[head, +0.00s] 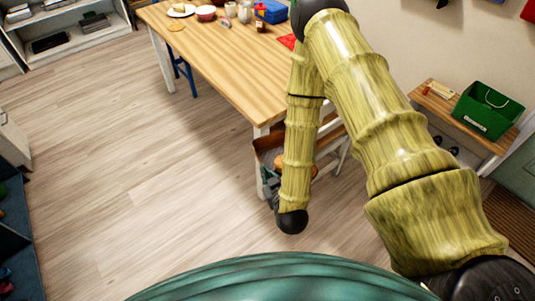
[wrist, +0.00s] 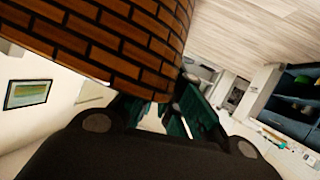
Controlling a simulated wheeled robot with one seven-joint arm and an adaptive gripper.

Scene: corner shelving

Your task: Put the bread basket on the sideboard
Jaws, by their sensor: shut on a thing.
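The bread basket fills the upper left of the wrist view as a brown brick-patterned wall (wrist: 110,38). In the head view its brown side (head: 265,143) shows beside the table's near corner, partly hidden behind my arm, with orange-brown bread at it. My gripper (wrist: 155,112) is shut on the basket wall. In the head view my gripper (head: 269,183) is mostly hidden by the arm, low beside the table leg. A low wood-topped cabinet (head: 450,117) stands at the right; I cannot tell if it is the sideboard.
A wooden table (head: 225,55) holds a plate, a red bowl, jars and a blue box. A white chair (head: 332,140) stands close behind my arm. A green crate (head: 487,110) takes up much of the cabinet top. Shelves line the left. The floor (head: 120,150) at left is clear.

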